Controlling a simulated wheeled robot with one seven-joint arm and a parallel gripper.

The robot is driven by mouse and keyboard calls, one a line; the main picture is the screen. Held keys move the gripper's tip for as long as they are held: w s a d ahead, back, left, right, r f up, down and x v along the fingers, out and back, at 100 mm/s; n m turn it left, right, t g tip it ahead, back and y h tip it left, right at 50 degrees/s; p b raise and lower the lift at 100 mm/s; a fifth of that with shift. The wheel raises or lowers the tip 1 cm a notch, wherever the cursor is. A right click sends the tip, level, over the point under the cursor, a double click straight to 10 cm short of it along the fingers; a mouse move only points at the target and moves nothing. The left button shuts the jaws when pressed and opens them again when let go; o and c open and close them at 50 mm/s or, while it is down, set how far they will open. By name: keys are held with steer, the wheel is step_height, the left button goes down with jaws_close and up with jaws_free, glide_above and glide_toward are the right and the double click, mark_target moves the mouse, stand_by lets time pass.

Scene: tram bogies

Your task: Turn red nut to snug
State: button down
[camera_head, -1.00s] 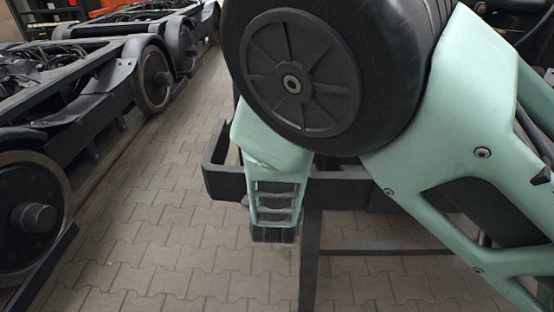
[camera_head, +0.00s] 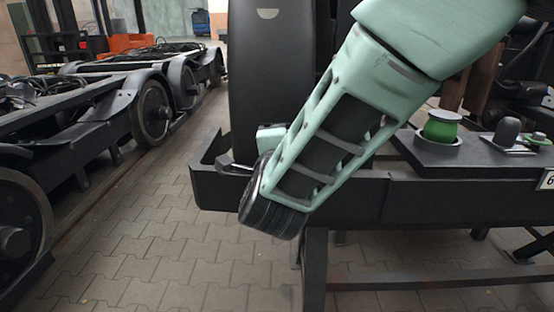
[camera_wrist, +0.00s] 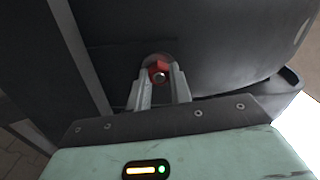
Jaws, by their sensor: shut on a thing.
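The red nut (camera_wrist: 158,66) sits on a bolt against a dark, curved metal surface in the wrist view. A grey bolt end shows in its middle. My gripper (camera_wrist: 160,78) has its two pale fingers on the left and right sides of the nut, shut on it. In the head view my gripper (camera_head: 228,163) shows only in part at the left of my mint-green wrist. The nut is hidden there.
A dark frame (camera_head: 370,200) on legs runs to the right below my arm. A green part (camera_head: 441,127) and a dark knob (camera_head: 507,131) stand on it. Tram bogies (camera_head: 90,110) line the left. The paved floor (camera_head: 150,250) between is clear.

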steer(key=shift+f+m+b, duration=0.15)
steer(key=shift+m+b, duration=0.65)
steer(key=shift+b, duration=0.35)
steer(key=c, duration=1.3)
jaws_free()
steer(key=shift+o, duration=0.2)
steer(key=shift+s, duration=0.1)
steer(key=s, duration=1.7)
steer(key=shift+a, duration=0.3)
steer(key=shift+s, duration=0.1)
